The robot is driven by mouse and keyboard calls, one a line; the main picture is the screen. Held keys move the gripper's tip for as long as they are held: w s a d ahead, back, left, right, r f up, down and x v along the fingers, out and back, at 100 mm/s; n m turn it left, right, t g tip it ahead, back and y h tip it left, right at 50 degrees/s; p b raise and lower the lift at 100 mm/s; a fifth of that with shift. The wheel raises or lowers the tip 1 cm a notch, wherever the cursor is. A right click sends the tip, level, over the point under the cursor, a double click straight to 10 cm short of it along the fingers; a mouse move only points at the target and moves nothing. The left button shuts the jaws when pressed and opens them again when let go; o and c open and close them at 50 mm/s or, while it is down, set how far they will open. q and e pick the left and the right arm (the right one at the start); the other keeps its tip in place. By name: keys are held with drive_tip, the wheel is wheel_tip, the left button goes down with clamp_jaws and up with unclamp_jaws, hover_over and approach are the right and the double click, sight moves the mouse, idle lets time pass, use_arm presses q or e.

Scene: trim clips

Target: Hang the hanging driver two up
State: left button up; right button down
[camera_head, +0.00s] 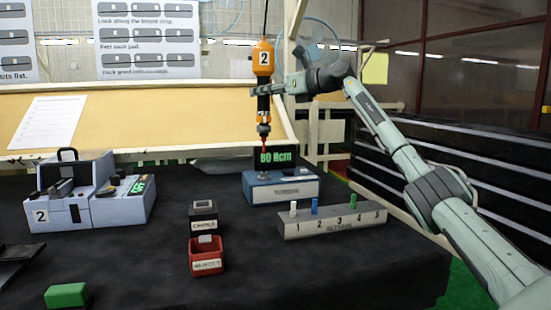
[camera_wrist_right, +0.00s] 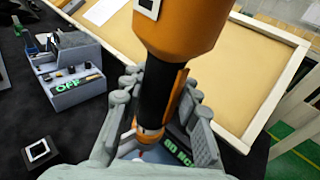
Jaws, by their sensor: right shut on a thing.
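The hanging driver two (camera_head: 263,62) is orange with a black grip, and a white label marked 2 is on its top part. It hangs upright on a cord that runs up out of the picture. My right gripper (camera_head: 262,89) is shut on its black grip. In the right wrist view the driver (camera_wrist_right: 180,30) fills the middle, with the fingers (camera_wrist_right: 165,100) on both sides of the grip. The driver's red-tipped bit points down, above or in front of the blue tester (camera_head: 283,190) with its green readout. My left gripper is not in view.
A numbered bit holder (camera_head: 333,222) with several coloured bits stands at right. A small red bin (camera_head: 206,258) and a dark box (camera_head: 203,215) stand mid-table. A grey fixture marked 2 (camera_head: 65,205) is at left, and a green block (camera_head: 66,295) lies in front.

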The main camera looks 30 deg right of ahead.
sight(265, 37)
wheel_tip(265, 37, up, 14)
drive_tip(key=shift+a+r, duration=0.1)
drive_tip(key=shift+r, duration=0.05)
drive_tip(key=s+a+r+n+g+y+b, duration=0.1)
drive_tip(key=s+a+n+g+y, duration=0.1)
drive_tip(key=s+a, duration=0.2)
drive_tip(key=s+a+r+n+g+y+b, duration=0.1)
drive_tip(key=s+a+n+y+b, duration=0.1)
drive_tip(key=s, duration=0.7)
drive_tip(key=shift+a+n+g+y, duration=0.35)
drive_tip(key=shift+a+y, duration=0.25)
drive_tip(key=shift+a, duration=0.35)
drive_tip(key=c, duration=0.6)
unclamp_jaws()
drive_tip(key=shift+w+f, duration=0.1)
drive_tip(key=shift+f, duration=0.05)
drive_tip(key=shift+c, duration=0.2)
drive_tip(key=o, duration=0.5)
drive_tip(key=shift+d+r, duration=0.1)
drive_tip(key=shift+r, duration=0.1)
